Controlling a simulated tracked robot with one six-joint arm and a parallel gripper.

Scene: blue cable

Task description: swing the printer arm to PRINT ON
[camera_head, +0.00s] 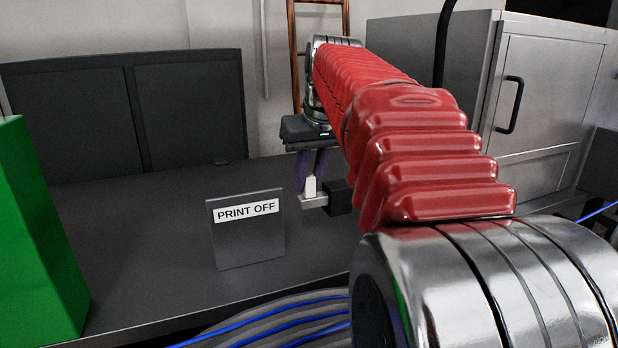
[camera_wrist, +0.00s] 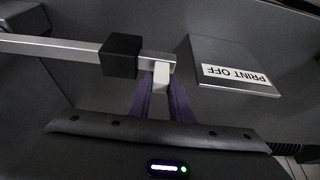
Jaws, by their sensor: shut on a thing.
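The printer arm is a flat silver bar (camera_wrist: 60,46) with a black block (camera_wrist: 122,56) on it. A small white peg (camera_wrist: 161,76) stands at its end, and it also shows in the head view (camera_head: 310,187). My gripper (camera_wrist: 161,88) is shut on the white peg, with one purple finger on each side of it. In the head view my gripper (camera_head: 311,175) points down at the peg. The PRINT OFF plate (camera_head: 248,240) is left of the peg there, apart from it. In the wrist view the plate (camera_wrist: 230,70) is to the right. No PRINT ON label is visible.
A dark bench top (camera_head: 150,240) carries the plate, with clear surface around it. A green block (camera_head: 35,230) stands at the left. Blue and grey cables (camera_head: 280,320) run along the front. A grey cabinet (camera_head: 540,100) is at the right. My red arm hides part of the bench.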

